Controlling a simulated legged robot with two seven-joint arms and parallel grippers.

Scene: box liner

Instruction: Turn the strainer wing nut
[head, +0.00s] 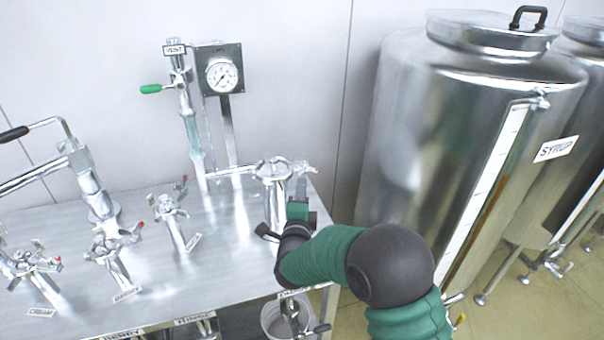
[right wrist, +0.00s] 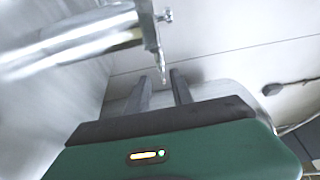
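A steel strainer body (head: 274,190) stands at the right end of the steel bench, with a clamped cap on top. My left gripper is not in view.
Similar clamped fittings (head: 172,215) stand to the left on the bench (head: 225,260). A pressure gauge (head: 222,75) and a green-handled vent valve (head: 150,88) rise behind. A large syrup tank (head: 440,130) stands to the right. A bucket (head: 275,322) is below the bench front.

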